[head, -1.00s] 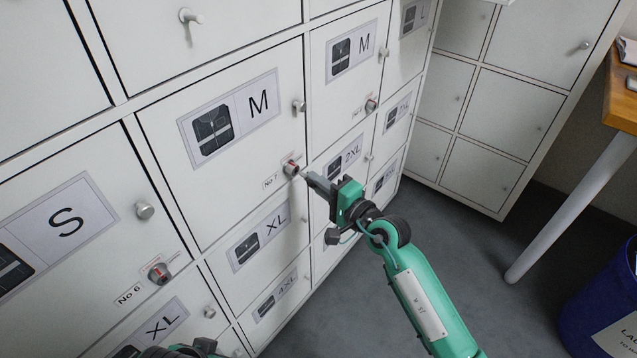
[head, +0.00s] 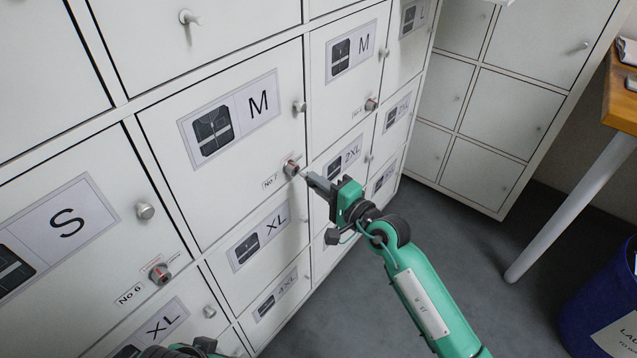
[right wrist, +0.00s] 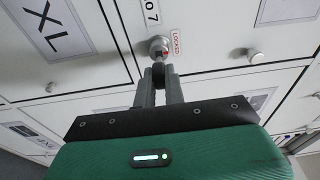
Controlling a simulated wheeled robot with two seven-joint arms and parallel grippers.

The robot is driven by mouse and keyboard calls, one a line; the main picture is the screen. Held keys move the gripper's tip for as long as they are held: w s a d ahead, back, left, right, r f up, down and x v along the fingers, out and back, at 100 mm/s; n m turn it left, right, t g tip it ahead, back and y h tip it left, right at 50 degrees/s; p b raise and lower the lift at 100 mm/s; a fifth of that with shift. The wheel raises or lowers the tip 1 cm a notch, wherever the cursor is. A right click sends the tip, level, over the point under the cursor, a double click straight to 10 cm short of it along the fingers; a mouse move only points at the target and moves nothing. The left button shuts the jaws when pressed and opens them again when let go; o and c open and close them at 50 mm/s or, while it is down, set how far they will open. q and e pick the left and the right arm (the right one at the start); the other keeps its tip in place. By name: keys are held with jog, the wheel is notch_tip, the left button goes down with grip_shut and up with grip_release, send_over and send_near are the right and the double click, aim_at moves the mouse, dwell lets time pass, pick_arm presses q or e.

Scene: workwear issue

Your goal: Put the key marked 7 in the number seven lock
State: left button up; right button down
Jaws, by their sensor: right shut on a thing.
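The number seven lock (head: 291,168) is a round silver lock with a red mark, beside a "No 7" label on a white locker door marked M. It also shows in the right wrist view (right wrist: 160,46), next to a red "LOCKED" label. My right gripper (head: 309,177) points at this lock from the right, its fingertips very close to it. In the right wrist view its fingers (right wrist: 159,78) are shut on a small dark piece, likely the key (right wrist: 158,69). Its number cannot be read, and I cannot tell whether it touches the lock. Part of my left arm shows at the bottom edge; its jaws are not clear.
The No 6 lock (head: 160,274) is on the S door at lower left. Another red-marked lock (head: 371,104) is on the M door to the right. Door knobs (head: 299,106) stick out nearby. A wooden table (head: 622,95) and a blue bin (head: 600,300) stand at the right.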

jog(key=shift+x, duration=1.55)
dwell(3.0)
jog(key=shift+s+a, duration=0.15)
dwell(0.4)
